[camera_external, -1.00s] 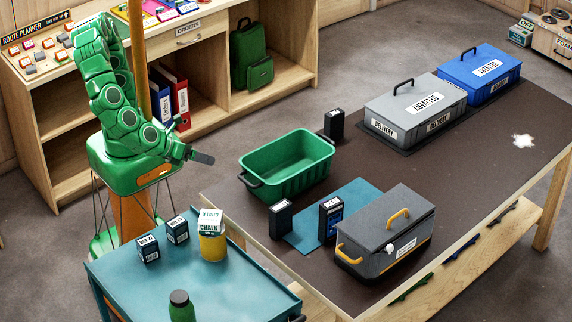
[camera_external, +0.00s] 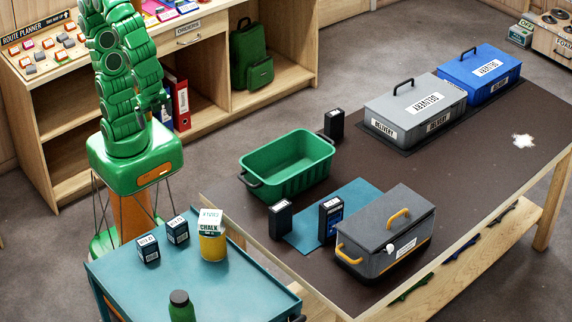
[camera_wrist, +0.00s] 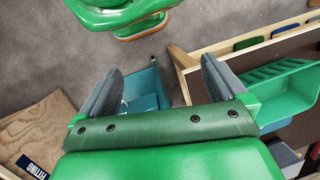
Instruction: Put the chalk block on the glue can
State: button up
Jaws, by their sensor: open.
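The white chalk block (camera_external: 210,221) sits upright on top of the yellow glue can (camera_external: 212,246), on the blue-green cart at the front left. The block appears to rest flat on the can. My gripper is raised and drawn back over my green base, away from the cart. In the wrist view my gripper (camera_wrist: 162,78) is open, with its two dark fingers wide apart and nothing between them. In the external view the fingers are mostly lost against my arm.
Two small dark boxes (camera_external: 148,249) (camera_external: 178,230) and a green bottle (camera_external: 181,306) share the cart (camera_external: 225,290). The brown table (camera_external: 440,165) holds a green bin (camera_external: 287,165), a grey toolbox (camera_external: 385,235), several black boxes and two delivery cases. A wooden shelf stands behind me.

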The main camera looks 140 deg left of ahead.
jog(key=shift+n+h, duration=0.8)
jog(key=shift+h, duration=0.1)
jog(key=s+d, duration=0.1)
jog(key=s+d+r, duration=0.1)
jog(key=d, duration=0.1)
jog(key=shift+s+d+r, duration=0.1)
jog(key=shift+s+d, duration=0.1)
jog(key=shift+s, duration=0.1)
